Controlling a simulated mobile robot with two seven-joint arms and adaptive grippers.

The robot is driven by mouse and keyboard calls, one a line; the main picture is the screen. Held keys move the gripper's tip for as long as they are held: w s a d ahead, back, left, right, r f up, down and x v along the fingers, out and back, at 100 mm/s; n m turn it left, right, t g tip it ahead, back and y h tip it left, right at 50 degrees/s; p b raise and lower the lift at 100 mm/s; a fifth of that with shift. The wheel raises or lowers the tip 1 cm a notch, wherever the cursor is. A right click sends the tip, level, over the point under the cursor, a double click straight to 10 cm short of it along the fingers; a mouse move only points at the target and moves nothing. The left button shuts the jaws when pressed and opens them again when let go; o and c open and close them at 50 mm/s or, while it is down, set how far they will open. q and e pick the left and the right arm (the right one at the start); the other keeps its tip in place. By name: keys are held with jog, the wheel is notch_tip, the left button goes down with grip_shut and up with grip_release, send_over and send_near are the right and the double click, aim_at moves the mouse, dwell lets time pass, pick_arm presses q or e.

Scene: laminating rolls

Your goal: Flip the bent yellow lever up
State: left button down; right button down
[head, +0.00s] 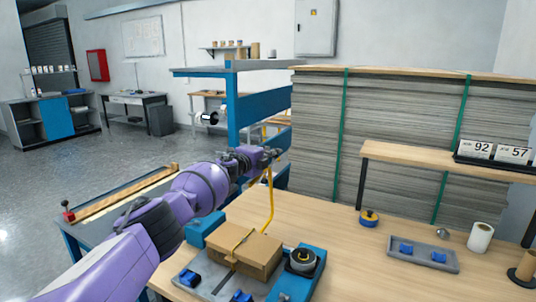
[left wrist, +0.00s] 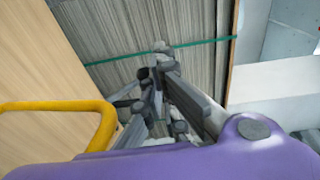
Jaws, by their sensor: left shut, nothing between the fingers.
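The bent yellow lever (head: 271,196) rises from beside the cardboard box on the wooden bench, its upper end just below my left gripper in the head view. In the left wrist view the lever (left wrist: 60,106) crosses the left side, bends downward and passes behind my purple wrist edge. My left gripper (head: 276,154) is shut and empty, above the bench. Its fingers (left wrist: 162,50) point toward the paper stack, and the lever lies to their left, apart from the tips. Whether the lever touches my wrist cannot be told. My right gripper is out of view.
A cardboard box (head: 256,254) sits on a blue-and-grey fixture (head: 312,278). A grey tray (head: 448,264) with blue parts and a white roll (head: 480,237) are to the right. A tall paper stack (head: 400,135) stands behind the bench. The bench's middle (head: 335,225) is clear.

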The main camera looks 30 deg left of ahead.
pick_arm(q)
jog(key=shift+w+d+f, duration=0.1)
jog(key=shift+w+f, duration=0.1)
jog(key=shift+w, duration=0.15)
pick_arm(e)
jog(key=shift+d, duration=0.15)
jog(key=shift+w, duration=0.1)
